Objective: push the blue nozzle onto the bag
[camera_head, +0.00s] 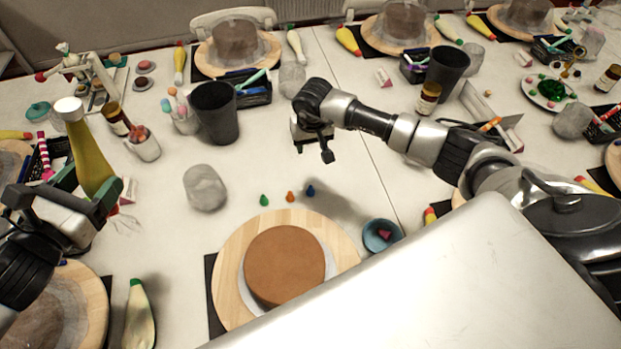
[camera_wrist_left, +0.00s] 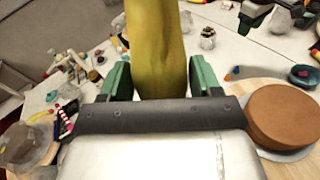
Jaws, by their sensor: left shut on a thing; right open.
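The yellow bag (camera_head: 88,150) stands nearly upright at the left, narrowing upward to a white end (camera_head: 68,106). My left gripper (camera_head: 87,190) is shut on it, with green fingers on both sides. The left wrist view shows the bag (camera_wrist_left: 158,45) between those fingers; its white end is out of that view. The small blue nozzle (camera_head: 310,190) stands on the table behind the brown cake, beside an orange nozzle (camera_head: 290,196) and a green nozzle (camera_head: 264,200). My right gripper (camera_head: 313,143) is open and empty, above the table beyond the blue nozzle.
The brown cake (camera_head: 284,265) sits on a round wooden turntable (camera_head: 232,285) in front of the nozzles. A blue bowl (camera_head: 378,245) holding a pink piece is to its right. A clear glass (camera_head: 205,187) and dark cup (camera_head: 215,125) stand left of the nozzles.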

